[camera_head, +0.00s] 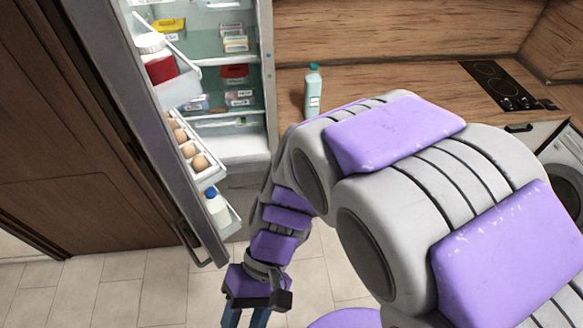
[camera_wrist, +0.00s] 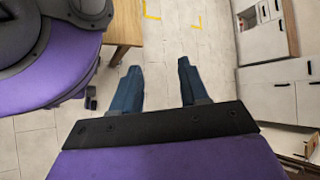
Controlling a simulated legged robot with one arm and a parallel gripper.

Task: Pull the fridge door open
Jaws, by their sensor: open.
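In the head view the fridge door (camera_head: 158,145) stands swung open to the left, and the lit inside of the fridge (camera_head: 222,75) shows. The dark door handle (camera_head: 187,243) is on the door's outer face near its lower end. My gripper (camera_head: 245,319) is low in the picture, to the right of the handle and apart from it, partly cut off by the bottom edge. In the wrist view my gripper (camera_wrist: 157,70) has its two blue fingers spread, with only floor between them. Neither the door nor the handle is recognisable in the wrist view.
Door racks hold eggs (camera_head: 194,155), a white-lidded red jar (camera_head: 155,60) and a blue-capped bottle (camera_head: 217,207). A teal bottle (camera_head: 313,92) and a hob (camera_head: 497,84) are on the wooden counter (camera_head: 400,82). Tiled floor (camera_head: 105,295) is clear below the door.

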